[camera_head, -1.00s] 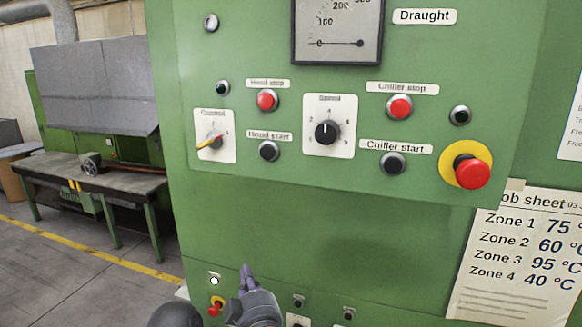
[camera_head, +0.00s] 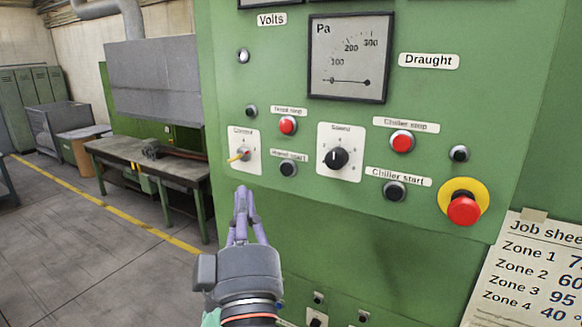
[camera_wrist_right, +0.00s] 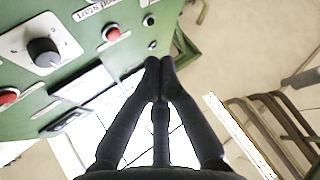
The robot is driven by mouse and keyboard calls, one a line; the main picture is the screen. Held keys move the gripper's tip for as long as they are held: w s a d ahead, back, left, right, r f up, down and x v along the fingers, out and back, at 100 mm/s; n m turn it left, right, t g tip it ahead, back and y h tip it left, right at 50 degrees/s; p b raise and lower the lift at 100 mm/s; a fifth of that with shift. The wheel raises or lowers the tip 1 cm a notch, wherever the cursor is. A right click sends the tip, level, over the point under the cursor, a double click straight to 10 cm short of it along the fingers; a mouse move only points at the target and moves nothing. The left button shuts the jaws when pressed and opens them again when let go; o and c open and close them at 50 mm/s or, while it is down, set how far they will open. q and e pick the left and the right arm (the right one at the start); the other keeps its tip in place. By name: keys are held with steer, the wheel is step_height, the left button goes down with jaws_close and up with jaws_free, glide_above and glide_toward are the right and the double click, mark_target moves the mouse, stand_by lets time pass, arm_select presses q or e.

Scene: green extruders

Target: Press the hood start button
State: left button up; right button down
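The hood start button (camera_head: 288,169) is a round black button below its "Hood start" label (camera_head: 289,156) on the green panel in the head view. The red hood stop button (camera_head: 287,125) is above it. My right gripper (camera_head: 244,190) points up toward the panel, below and left of the hood start button and apart from it in the picture. Its fingertips are together and hold nothing; they also meet in the right wrist view (camera_wrist_right: 159,63). The button itself is not clearly seen in the wrist view. My left gripper is not in view.
The yellow-pointer control switch (camera_head: 240,156) and speed dial (camera_head: 336,158) flank the button. The chiller start button (camera_head: 394,190) and red emergency stop (camera_head: 463,208) are further right. A work table (camera_head: 150,165) stands at the left behind open floor.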

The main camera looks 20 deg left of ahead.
mark_target(286, 169)
steer(key=shift+w+d+b, duration=0.15)
steer(key=shift+w, duration=2.1)
steer(key=shift+w+d+b, duration=0.15)
steer(key=shift+w, duration=2.05)
steer(key=shift+w, duration=0.1)
steer(key=shift+w, duration=0.3)
steer(key=shift+w+d+b, duration=0.1)
steer(key=shift+w+b, duration=0.2)
steer(key=shift+w, duration=0.05)
steer(key=shift+s, duration=0.8)
